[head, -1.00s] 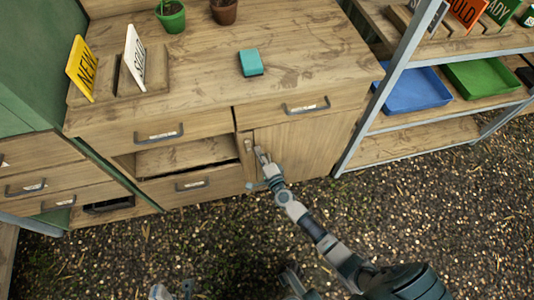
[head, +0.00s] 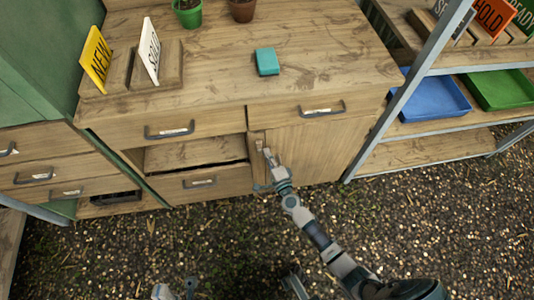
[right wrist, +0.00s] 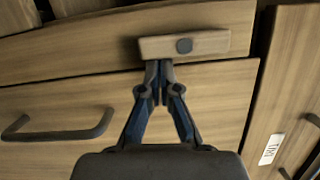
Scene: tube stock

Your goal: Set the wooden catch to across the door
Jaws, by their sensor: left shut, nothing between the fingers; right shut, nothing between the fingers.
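The wooden catch (right wrist: 212,43) is a short pale bar with a dark round pivot. In the right wrist view it lies along the narrow strip beside the door (right wrist: 210,92), not over the door. In the head view, the catch (head: 260,144) stands roughly upright at the left edge of the cabinet door (head: 315,150). My right gripper (right wrist: 160,66) is shut and empty, its tips at the catch's long side, away from the pivot. I cannot tell whether they touch. The right gripper (head: 268,154) partly covers this spot in the head view.
A drawer (head: 300,111) is above the door. An open compartment (head: 195,152) and another drawer (head: 205,183) are to its left. A teal block (head: 267,62), signs and pots stand on the top. A metal shelf rack (head: 405,90) stands close on the right.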

